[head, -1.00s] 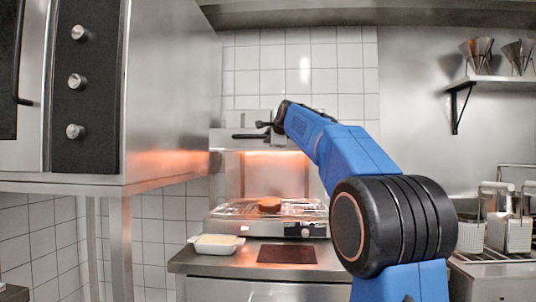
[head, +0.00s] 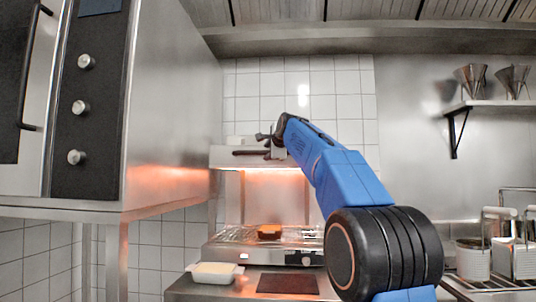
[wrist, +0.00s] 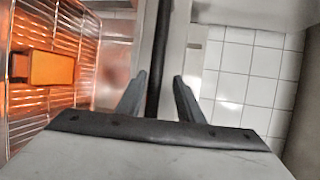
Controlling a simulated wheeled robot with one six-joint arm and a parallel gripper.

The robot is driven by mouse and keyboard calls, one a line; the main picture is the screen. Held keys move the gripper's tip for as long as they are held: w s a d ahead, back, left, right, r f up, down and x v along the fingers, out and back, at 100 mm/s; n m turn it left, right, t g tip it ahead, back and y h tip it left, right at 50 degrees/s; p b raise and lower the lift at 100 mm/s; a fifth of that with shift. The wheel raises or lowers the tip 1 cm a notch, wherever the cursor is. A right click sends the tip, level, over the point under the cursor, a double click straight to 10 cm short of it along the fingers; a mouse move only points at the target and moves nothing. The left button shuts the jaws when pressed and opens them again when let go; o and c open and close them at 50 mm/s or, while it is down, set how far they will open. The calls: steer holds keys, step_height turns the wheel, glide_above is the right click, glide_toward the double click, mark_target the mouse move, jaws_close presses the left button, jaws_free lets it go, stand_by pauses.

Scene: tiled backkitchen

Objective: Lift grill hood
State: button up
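The grill hood (head: 225,157) is the steel upper part of a grill, raised above its wire grate, with orange glow under it. Its dark bar handle (head: 250,152) runs along the front. My gripper (head: 272,143) is at the right part of this handle. In the wrist view, the handle (wrist: 158,50) passes between the two fingers of my gripper (wrist: 159,80). The fingers stand apart, with a gap visible on the handle's right side; contact on the left is unclear.
A steel oven (head: 165,110) with knobs juts in at left. A white dish (head: 214,274) and a dark plate (head: 287,284) lie on the counter before the grill. Fryer baskets (head: 505,260) stand at right under a wall shelf (head: 490,104). Tiled wall stands behind.

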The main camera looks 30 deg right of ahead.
steer(key=shift+s+f, duration=0.1)
steer(key=v, duration=1.7)
steer(key=shift+a, duration=0.1)
steer(key=s+a+f+n+g+y, duration=0.15)
steer(key=s+a+f+n, duration=0.25)
steer(key=f, duration=0.6)
steer(key=s+a+f+n+g, duration=0.25)
steer(key=s+a+f, duration=0.25)
steer(key=f, duration=0.5)
steer(key=s+a+f+n+g+y, duration=0.15)
steer(key=s+a+f+n, duration=0.25)
steer(key=f, duration=0.7)
steer(key=s+a+f+n+g, duration=0.1)
steer(key=s+a+f+n, duration=0.1)
steer(key=s+f, duration=0.5)
steer(key=s+a+f+n+g, duration=0.1)
steer(key=s+f+n, duration=0.4)
steer(key=f, duration=0.9)
steer(key=s+a+f+n+g, duration=0.2)
steer(key=s+f+n+g, duration=0.1)
steer(key=s+f, duration=0.8)
steer(key=shift+a+f+n, duration=0.15)
steer(key=shift+a+n, duration=0.2)
steer(key=shift+a, duration=0.05)
steer(key=shift+w+g, duration=0.1)
steer(key=shift+g, duration=0.15)
